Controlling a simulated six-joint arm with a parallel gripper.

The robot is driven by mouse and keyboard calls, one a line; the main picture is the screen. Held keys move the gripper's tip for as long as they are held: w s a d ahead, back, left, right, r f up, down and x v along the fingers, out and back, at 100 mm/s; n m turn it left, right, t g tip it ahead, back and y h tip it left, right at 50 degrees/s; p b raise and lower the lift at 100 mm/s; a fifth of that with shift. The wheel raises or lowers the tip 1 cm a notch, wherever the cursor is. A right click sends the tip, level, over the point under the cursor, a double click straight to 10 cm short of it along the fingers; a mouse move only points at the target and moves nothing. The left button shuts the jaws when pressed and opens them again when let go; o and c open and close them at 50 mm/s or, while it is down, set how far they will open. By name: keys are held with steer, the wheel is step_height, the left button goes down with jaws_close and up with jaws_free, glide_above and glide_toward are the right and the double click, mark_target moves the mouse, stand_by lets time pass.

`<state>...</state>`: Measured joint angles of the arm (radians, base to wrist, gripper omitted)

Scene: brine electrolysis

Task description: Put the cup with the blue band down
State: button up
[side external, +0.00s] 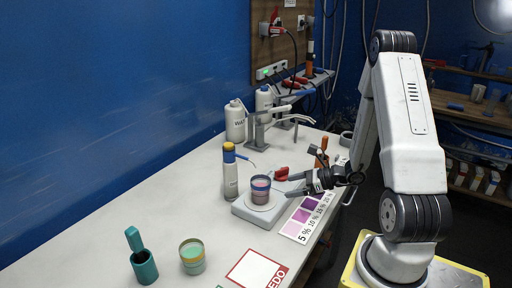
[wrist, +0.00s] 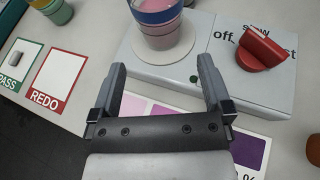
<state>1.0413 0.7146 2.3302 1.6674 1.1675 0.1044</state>
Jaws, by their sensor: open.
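The cup with the blue band (side external: 261,189) stands upright on the round plate of a white stirrer (side external: 246,210). It holds pinkish liquid. In the wrist view the cup (wrist: 159,27) is at the top, cut off by the frame edge, on the white round plate (wrist: 178,52). My gripper (wrist: 160,75) is open and empty. Its two fingers point toward the cup, and the cup stands just beyond the fingertips, apart from them. In the side view my gripper (side external: 296,184) is to the right of the cup, at about its height.
A red knob (wrist: 262,50) sits on the stirrer's right part. A purple colour chart (side external: 308,214) lies beside the stirrer. A bottle (side external: 230,174) stands close behind the cup.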

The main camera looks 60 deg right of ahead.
steer(key=shift+s+d+r, duration=0.2)
steer(key=shift+s+r, duration=0.05)
steer(key=shift+s, duration=0.35)
steer(key=s+a+r+n+g, duration=0.1)
steer(key=s+a+n+g, duration=0.1)
steer(key=a+n+g, duration=0.55)
steer(key=s+a+n+g, duration=0.2)
steer(key=a+n+g, duration=0.3)
steer(key=a+n, duration=0.45)
steer(key=w+a+r+n+t+h, duration=0.2)
steer(key=w+r+n+h, duration=0.1)
steer(key=n, duration=1.1)
steer(key=shift+w+a+r+n+h, duration=0.15)
steer(key=shift+w+r+n+h, duration=0.15)
steer(key=shift+r+h, duration=0.6)
